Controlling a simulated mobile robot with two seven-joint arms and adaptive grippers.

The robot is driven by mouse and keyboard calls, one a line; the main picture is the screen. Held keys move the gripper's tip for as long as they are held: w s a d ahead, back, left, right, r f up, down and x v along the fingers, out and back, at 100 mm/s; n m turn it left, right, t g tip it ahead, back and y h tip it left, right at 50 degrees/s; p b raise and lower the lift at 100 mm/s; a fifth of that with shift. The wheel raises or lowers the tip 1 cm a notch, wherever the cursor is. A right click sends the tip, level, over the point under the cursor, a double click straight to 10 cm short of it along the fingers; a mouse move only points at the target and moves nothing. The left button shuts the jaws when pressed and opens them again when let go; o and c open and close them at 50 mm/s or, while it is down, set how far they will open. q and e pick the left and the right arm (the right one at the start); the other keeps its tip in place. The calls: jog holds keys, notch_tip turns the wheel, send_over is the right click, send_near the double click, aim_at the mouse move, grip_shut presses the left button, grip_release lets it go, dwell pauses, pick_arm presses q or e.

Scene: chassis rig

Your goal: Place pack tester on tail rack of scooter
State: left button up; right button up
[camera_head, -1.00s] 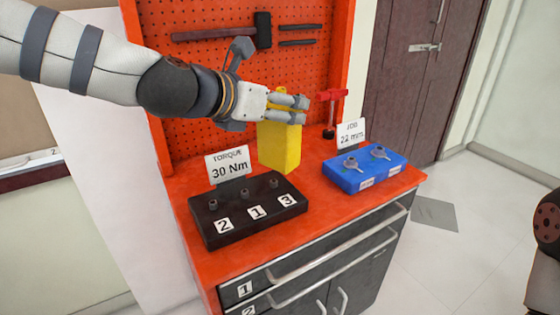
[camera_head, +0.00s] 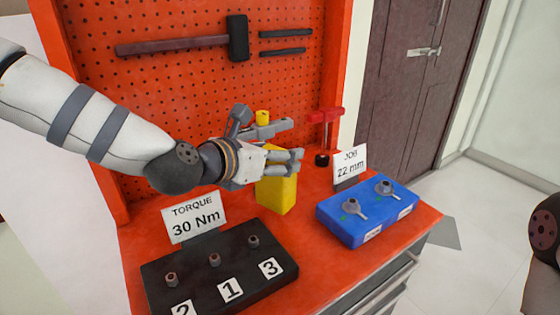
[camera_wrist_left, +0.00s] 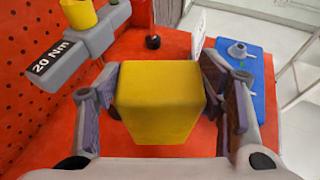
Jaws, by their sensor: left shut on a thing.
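The yellow box (camera_head: 276,194), which I take to be the pack tester, is upright over the orange bench top. My left gripper (camera_head: 290,162) is shut on its upper part. In the left wrist view the box (camera_wrist_left: 160,100) sits between the two fingers of the gripper (camera_wrist_left: 160,110). I cannot tell whether its base touches the bench. No scooter tail rack is clearly in view. A dark rounded part with a reddish disc (camera_head: 546,230) shows at the right edge; I cannot tell what it belongs to. My right gripper is not in view.
The orange bench (camera_head: 325,265) holds a black socket block (camera_head: 205,282), a blue tray (camera_head: 350,225), two signs and a red-handled tool (camera_head: 325,125). A grey tool marked 20 Nm (camera_wrist_left: 70,50) is close behind the gripper. Open floor lies to the right.

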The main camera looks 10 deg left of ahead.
aim_at(277, 194)
pick_arm(q)
jog(key=f, duration=0.1)
jog(key=w+f, duration=0.1)
jog(key=f, duration=0.1)
jog(key=f+b, duration=0.1)
jog(key=shift+w+f, duration=0.25)
jog(key=shift+f, duration=0.15)
jog(key=shift+s+r, duration=0.3)
jog(key=shift+s, duration=0.4)
jog(key=shift+c, duration=0.4)
jog(key=shift+s+r, duration=0.1)
jog(key=shift+r, duration=0.05)
jog(key=o, duration=1.6)
jog(key=shift+w, duration=0.25)
jog(key=shift+o, duration=1.4)
jog(key=shift+w, duration=0.15)
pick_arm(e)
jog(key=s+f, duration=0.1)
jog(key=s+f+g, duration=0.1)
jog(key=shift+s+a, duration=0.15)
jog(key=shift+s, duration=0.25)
pick_arm(q)
jog(key=shift+r, duration=0.1)
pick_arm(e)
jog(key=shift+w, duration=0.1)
